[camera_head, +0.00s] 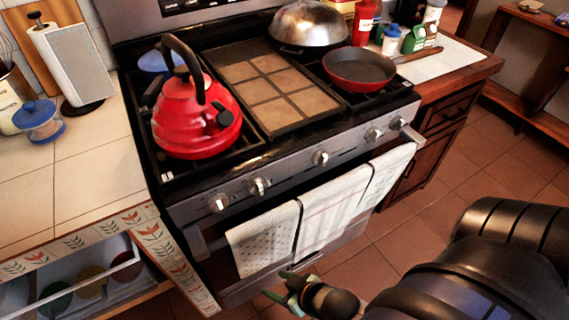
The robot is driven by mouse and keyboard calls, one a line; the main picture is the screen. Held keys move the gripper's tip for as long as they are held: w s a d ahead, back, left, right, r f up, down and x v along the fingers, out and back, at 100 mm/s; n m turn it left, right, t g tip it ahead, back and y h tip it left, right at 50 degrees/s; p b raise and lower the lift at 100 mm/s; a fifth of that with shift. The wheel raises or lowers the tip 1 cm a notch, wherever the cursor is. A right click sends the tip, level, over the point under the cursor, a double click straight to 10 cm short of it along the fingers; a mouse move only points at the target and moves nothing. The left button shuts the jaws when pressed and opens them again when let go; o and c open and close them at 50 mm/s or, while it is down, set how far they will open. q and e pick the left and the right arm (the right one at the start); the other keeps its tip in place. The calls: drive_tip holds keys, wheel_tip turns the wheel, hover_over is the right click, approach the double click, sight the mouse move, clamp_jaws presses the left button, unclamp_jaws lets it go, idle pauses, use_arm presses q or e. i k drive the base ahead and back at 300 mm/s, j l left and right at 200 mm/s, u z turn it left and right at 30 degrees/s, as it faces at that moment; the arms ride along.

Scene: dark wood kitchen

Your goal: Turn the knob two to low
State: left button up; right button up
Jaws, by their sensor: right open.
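The stove (190,199) has a row of several silver knobs along its slanted front panel. The second knob from the left (259,187) sits right of the leftmost knob (219,203) and left of the middle knob (321,158). The knobs' markings are too small to read. My right gripper (284,288) is open and empty at the bottom of the view, in front of the oven and appearing below the knobs in the picture. It is apart from the knobs. My left gripper is out of view.
A red kettle (197,121), a red pan (359,70) and a domed lid (309,26) stand on the stovetop. Towels (331,212) hang on the oven handle below the knobs. A tiled counter (92,172) lies left. The floor at right is open.

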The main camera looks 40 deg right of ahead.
sight(257, 186)
drive_tip(key=i+l+z, duration=0.15)
drive_tip(key=z, duration=0.2)
drive_tip(key=i+l+z, duration=0.15)
drive_tip(key=z, duration=0.2)
drive_tip(key=l, duration=0.1)
